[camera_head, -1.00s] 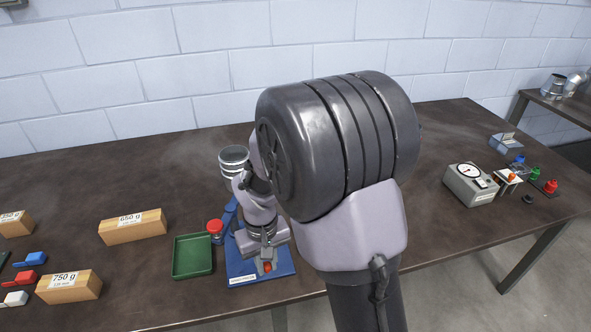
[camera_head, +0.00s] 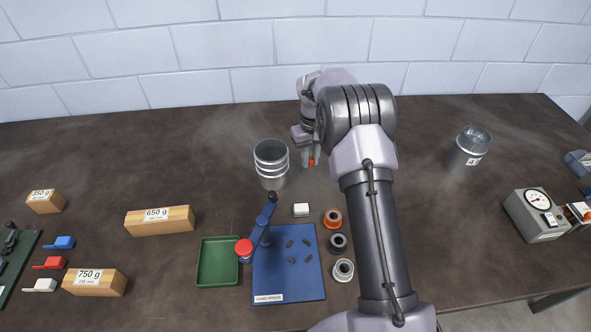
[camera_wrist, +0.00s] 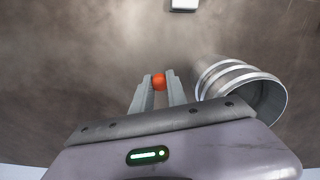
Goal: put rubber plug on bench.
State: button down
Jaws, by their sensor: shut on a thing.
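A small orange-red piece, likely the rubber plug (camera_wrist: 158,81), sits between the fingertips of my gripper (camera_wrist: 157,92). In the head view the plug (camera_head: 311,162) shows as a small red spot at the tips of my gripper (camera_head: 311,157). My gripper is shut on it and points down over the back part of the dark bench (camera_head: 215,130). I cannot tell whether the plug touches the bench. Its upper part is hidden by the fingers.
A ribbed metal duct (camera_head: 271,166) stands close beside my gripper, also in the wrist view (camera_wrist: 243,90). A blue press board (camera_head: 288,285), a green tray (camera_head: 218,266) and several ring-shaped parts (camera_head: 338,243) lie nearer. Bench to the right of my arm is clear up to another metal duct (camera_head: 467,150).

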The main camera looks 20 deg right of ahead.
aim_at(309, 184)
jog(key=f, duration=0.3)
jog(key=f+b, duration=0.1)
jog(key=f, duration=0.1)
jog(key=f+b, duration=0.1)
jog(key=f, duration=0.2)
jog(key=shift+s+f, duration=0.25)
jog(key=shift+f, duration=0.05)
jog(key=shift+r, duration=0.15)
jog(key=c, duration=1.3)
grip_release()
jog(key=shift+f, duration=0.2)
